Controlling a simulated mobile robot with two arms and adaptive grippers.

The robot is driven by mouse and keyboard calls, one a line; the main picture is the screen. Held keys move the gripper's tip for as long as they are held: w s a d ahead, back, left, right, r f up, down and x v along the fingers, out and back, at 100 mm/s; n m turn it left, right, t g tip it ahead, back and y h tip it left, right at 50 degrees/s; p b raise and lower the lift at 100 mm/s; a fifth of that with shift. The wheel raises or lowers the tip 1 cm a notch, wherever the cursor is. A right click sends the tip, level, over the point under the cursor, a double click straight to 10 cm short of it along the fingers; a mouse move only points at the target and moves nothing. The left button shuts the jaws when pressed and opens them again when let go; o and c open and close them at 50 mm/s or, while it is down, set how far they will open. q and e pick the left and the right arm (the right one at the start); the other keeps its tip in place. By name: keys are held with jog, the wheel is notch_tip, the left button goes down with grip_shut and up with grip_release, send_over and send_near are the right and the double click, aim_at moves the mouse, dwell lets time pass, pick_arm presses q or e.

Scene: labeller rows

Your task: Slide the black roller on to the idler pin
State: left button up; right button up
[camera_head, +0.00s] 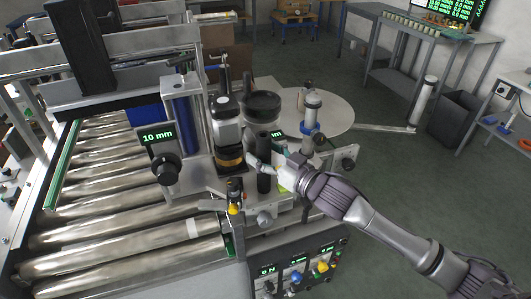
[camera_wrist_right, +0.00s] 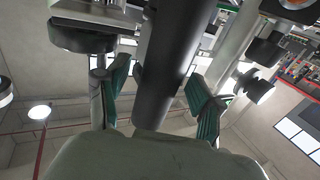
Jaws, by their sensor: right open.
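The black roller (camera_head: 264,170) stands upright on the labeller's metal plate, beside a black and amber cylinder (camera_head: 229,140). In the right wrist view it is a dark cylinder (camera_wrist_right: 168,50) between my fingers. My right gripper (camera_head: 262,158) reaches in from the right at the roller. Its green-padded fingers (camera_wrist_right: 157,84) are open on both sides of the roller, with a gap at each side. I cannot make out the idler pin; whether it is inside the roller is hidden. My left gripper is not in view.
A post with a blue collar (camera_head: 311,115) stands close behind my right wrist. A round pale disc (camera_head: 335,113) lies beyond. The roller conveyor (camera_head: 110,215) fills the left, and a control panel (camera_head: 300,275) is below.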

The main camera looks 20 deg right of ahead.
jog(key=shift+s+d, duration=0.1)
jog(key=v, duration=1.2)
jog(key=w+d+f+m+g+h, duration=0.1)
jog(key=d+f+m+h, duration=0.3)
jog(key=f, duration=0.6)
jog(key=w+d+f+n+g+h, duration=0.1)
jog(key=d+f+h, duration=0.1)
jog(key=d+f, duration=0.5)
jog(key=s+d+f+m+g+h, duration=0.1)
jog(key=s+f+g, duration=0.15)
jog(key=f, duration=0.75)
jog(key=s+d+f+g+h, duration=0.1)
jog(key=s+f, duration=0.3)
jog(key=f, duration=0.6)
jog(key=s+a+f+g+h, duration=0.1)
jog(key=s+a+f+g, duration=0.1)
jog(key=s+f, duration=0.7)
jog(key=s+a+f+g, duration=0.2)
jog(key=s+f+g, duration=0.1)
jog(key=s+f, duration=0.6)
jog(key=s+a+f+g, duration=0.2)
jog(key=s+a+f, duration=0.1)
jog(key=s, duration=0.5)
jog(key=s+a+f+g, duration=0.2)
jog(key=s+a+f, duration=0.2)
jog(key=s, duration=0.5)
jog(key=shift+s+a+f+n+y, duration=0.2)
jog(key=shift+s+a+n+y, duration=0.15)
jog(key=shift+a, duration=0.4)
